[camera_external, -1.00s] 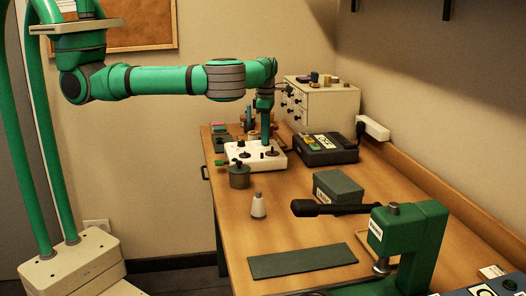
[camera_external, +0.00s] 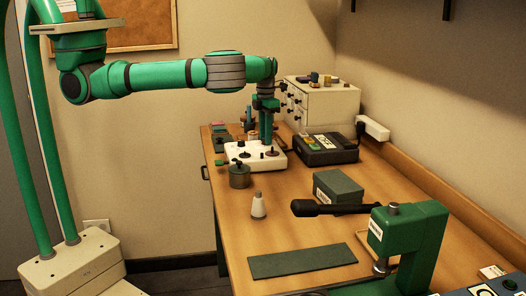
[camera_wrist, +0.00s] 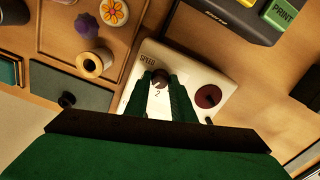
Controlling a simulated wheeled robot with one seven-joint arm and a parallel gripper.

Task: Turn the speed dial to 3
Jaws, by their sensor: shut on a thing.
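A white control box (camera_external: 240,153) stands toward the far end of the table and carries dark knobs. In the wrist view, the box's white top (camera_wrist: 146,57) shows the word SPEED beside a dark brown speed dial (camera_wrist: 160,75). A numeral 2 is visible just below the dial, between my fingers. My gripper (camera_wrist: 159,82) has one green finger on each side of the speed dial and is shut on it. In the external view, my gripper (camera_external: 267,142) points straight down onto the box. The dial's pointer is hard to make out.
A second, dark red knob (camera_wrist: 208,96) sits close to my right finger in the wrist view. A black device with a green PRINT key (camera_wrist: 283,13) is nearby.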

